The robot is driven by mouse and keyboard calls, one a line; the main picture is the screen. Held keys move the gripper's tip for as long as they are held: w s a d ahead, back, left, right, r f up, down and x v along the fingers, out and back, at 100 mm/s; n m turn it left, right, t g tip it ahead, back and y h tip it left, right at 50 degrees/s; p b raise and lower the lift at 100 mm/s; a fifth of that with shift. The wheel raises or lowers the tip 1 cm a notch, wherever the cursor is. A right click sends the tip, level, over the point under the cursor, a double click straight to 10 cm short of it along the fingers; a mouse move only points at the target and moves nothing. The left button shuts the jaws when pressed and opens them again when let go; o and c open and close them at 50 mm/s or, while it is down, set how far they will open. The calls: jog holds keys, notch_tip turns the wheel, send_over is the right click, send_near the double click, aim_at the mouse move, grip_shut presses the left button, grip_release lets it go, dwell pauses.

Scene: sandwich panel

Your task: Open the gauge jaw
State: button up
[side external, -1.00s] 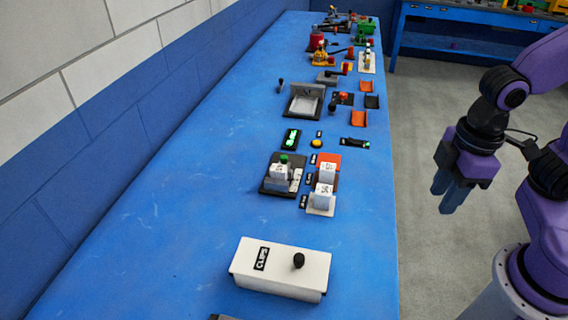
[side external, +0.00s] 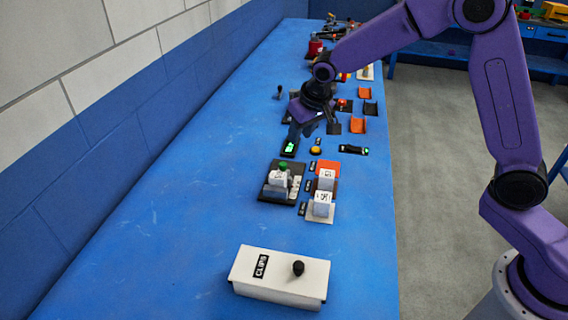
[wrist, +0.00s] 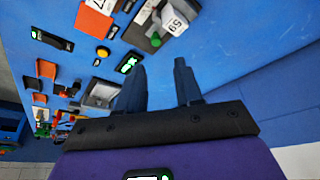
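The likely gauge is a black-plate fixture (side external: 268,192) with a green knob (side external: 283,165) and a white numbered block (side external: 278,178). In the wrist view, the green knob (wrist: 156,40) and block (wrist: 174,20) are at the top centre; I cannot tell whether the jaw is open. A small green-lit display (side external: 288,147) lies beyond the fixture. My gripper (side external: 302,132) is above the bench near this display, apart from the fixture. In the wrist view, my gripper (wrist: 160,66) has its fingers spread with nothing between them.
Two white blocks (side external: 322,204) stand on coloured plates right of the fixture. A yellow button (side external: 315,150) and black switch (side external: 354,150) are near the display. A white CLIPS box (side external: 280,288) with a black knob is in front. The bench left of the fixture is clear.

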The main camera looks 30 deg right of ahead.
aim_at(284, 164)
jog(key=shift+m, duration=0.5)
jog(key=x, duration=0.6)
jog(key=w+d+x, duration=0.1)
jog(key=x, duration=0.5)
jog(key=w+r+x, duration=0.1)
jog(key=x, duration=0.6)
jog(key=shift+w+d+f, duration=0.15)
jog(key=shift+w, duration=0.15)
jog(key=shift+c, duration=0.3)
grip_shut()
